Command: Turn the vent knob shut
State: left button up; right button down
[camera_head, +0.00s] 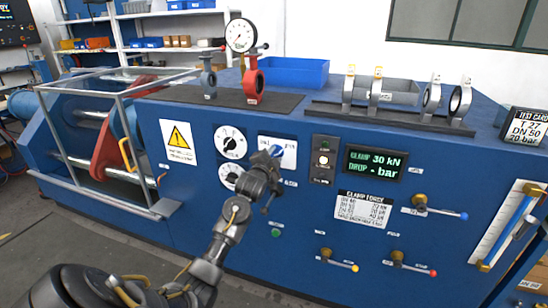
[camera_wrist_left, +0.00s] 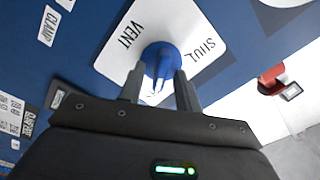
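The blue vent knob (camera_wrist_left: 161,56) sits on a white plate (camera_wrist_left: 118,58) marked VENT and SHUT in the left wrist view. In the head view the knob (camera_head: 276,150) is a small blue spot mostly hidden by my gripper. My left gripper (camera_head: 272,162) is at the panel in front of the plate. In the wrist view its two fingers (camera_wrist_left: 160,80) stand apart, one on each side of the knob's narrow grip, with a gap visible between them. Whether a fingertip touches the knob I cannot tell. My right gripper is not in view.
Two dials (camera_head: 230,142) and a yellow warning sign (camera_head: 179,142) are left of the knob. A lit display (camera_head: 375,163) reads CLAMP 30 kN. Levers (camera_head: 435,210) stick out lower right. Valves (camera_head: 252,82) stand on the bench top. A cage (camera_head: 105,140) is at left.

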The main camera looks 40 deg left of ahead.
pick_arm(q)
grip_shut()
